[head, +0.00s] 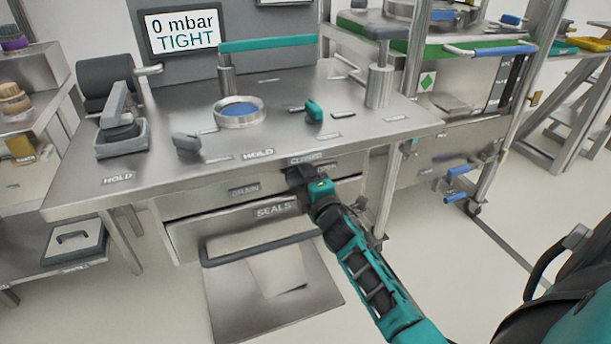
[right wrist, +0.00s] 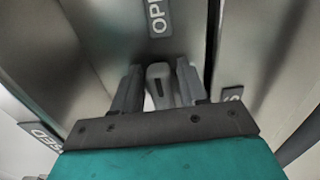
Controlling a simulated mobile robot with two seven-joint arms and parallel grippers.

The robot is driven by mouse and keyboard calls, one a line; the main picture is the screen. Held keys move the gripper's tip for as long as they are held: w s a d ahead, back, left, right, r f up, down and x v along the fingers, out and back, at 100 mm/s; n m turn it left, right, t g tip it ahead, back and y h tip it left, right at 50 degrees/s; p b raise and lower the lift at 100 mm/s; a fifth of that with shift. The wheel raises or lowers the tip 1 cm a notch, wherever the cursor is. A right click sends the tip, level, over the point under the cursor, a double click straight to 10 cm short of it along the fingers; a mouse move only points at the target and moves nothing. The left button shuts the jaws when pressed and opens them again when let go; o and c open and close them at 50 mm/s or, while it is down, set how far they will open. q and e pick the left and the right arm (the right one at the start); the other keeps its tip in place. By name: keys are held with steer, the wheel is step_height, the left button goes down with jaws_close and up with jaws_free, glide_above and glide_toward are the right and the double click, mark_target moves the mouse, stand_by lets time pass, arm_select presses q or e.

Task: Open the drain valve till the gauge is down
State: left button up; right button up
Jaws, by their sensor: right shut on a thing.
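The gauge screen (head: 183,31) at the back of the steel bench reads "0 mbar TIGHT". My right gripper (head: 300,177) is at the bench's front panel, just right of the "DRAIN" label (head: 244,189) and below a label that seems to read "CLOSED" (head: 305,158). In the right wrist view my right gripper (right wrist: 158,72) is shut on a grey valve handle (right wrist: 158,88) between its two fingers. An "OPEN" label (right wrist: 158,14), partly cut off, is beyond the handle. In the head view the gripper hides the handle. My left gripper is not in view.
A drawer marked "SEALS" (head: 230,222) with a dark bar handle (head: 265,247) is below my right gripper. A teal bar (head: 267,43), a round blue-centred port (head: 239,110) and a teal knob (head: 314,110) stand on the bench top. Floor at the lower left is clear.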

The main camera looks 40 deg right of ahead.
steer(key=shift+a+f, duration=0.1)
stand_by(0.3)
steer(key=o, duration=0.7)
steer(key=shift+o, duration=0.2)
steer(key=shift+s, duration=0.15)
steer(key=shift+s+a, duration=0.1)
steer(key=shift+s, duration=0.2)
steer(key=p+v, duration=0.1)
steer(key=v, duration=1.1)
steer(key=shift+p, duration=0.4)
